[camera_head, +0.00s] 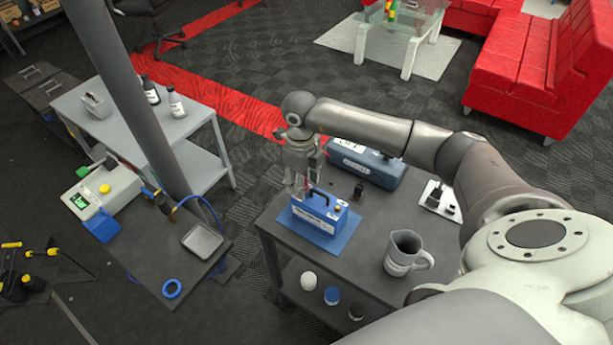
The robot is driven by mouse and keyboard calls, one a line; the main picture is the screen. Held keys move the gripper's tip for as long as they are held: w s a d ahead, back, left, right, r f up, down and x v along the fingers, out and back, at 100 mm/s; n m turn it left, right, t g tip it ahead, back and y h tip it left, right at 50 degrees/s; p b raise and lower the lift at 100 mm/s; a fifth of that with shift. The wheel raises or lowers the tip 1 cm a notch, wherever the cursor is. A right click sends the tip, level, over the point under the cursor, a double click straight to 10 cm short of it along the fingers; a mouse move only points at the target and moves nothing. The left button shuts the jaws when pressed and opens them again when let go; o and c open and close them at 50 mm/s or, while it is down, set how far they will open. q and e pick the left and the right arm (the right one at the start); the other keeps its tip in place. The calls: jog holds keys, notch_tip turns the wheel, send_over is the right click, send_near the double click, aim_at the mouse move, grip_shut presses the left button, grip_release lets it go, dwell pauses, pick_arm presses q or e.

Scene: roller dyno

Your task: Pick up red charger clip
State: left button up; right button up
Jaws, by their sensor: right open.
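A blue charger box (318,217) with a dark carry handle stands on a blue mat (342,243) on the dark table (375,262). A small red bit, which looks like the red charger clip (309,182), shows at the back left of the box, right beside my right gripper. It is mostly hidden and tiny. My right gripper (297,190) is open and points down over the box's left end. I cannot tell whether its fingers touch the clip. A small black piece (358,191) stands behind the box to the right. My left gripper is not in view.
A blue-grey case (365,163) lies behind the charger. A metal jug (405,253) stands at the front right, and a white plate with black items (440,198) lies at the right. Jars (331,296) sit on the lower shelf. A grey workbench (135,118) stands at the left.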

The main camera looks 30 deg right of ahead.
grip_shut()
jog(key=shift+r, duration=0.1)
